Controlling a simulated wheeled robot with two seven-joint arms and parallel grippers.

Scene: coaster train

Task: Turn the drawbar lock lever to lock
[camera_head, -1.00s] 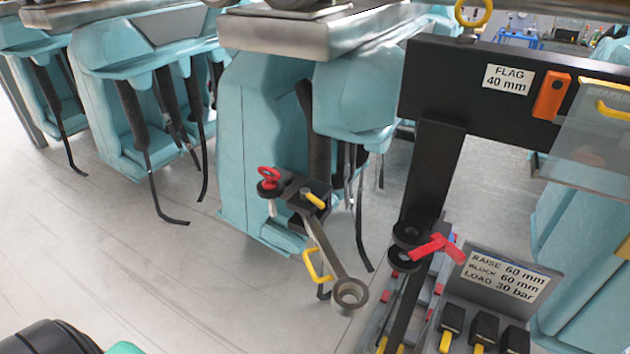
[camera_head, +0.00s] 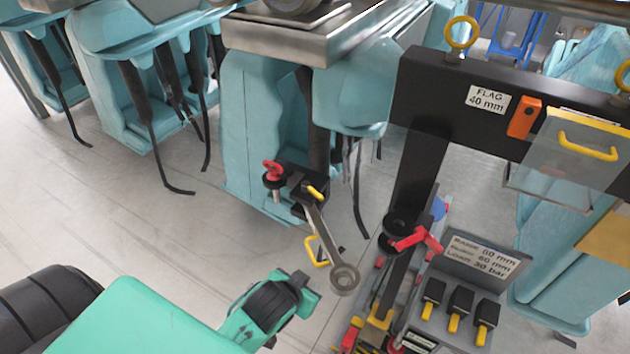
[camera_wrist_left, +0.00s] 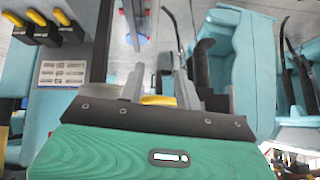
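A metal drawbar (camera_head: 322,236) with a ring eye (camera_head: 343,278) reaches out low from the train and carries a yellow grab handle (camera_head: 314,251). At its mount are a short yellow lever (camera_head: 314,190) and a red knob (camera_head: 272,168). A red lever (camera_head: 415,238) sits at the black coupling (camera_head: 395,237) on the post. No label tells which lever is the drawbar lock. My left gripper (camera_head: 302,289) is left of the ring eye, apart from both levers. In the left wrist view its fingers (camera_wrist_left: 160,85) are apart; an unclear yellow piece shows between them. My right gripper is not in view.
A black crossbeam (camera_head: 440,90) with a flag label and a clear yellow-handled cover (camera_head: 575,150) spans the right. Below it is a console with several black-and-yellow levers (camera_head: 458,305) and a label plate (camera_head: 480,258). Teal seats (camera_head: 265,130) stand behind. Floor left of the drawbar is clear.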

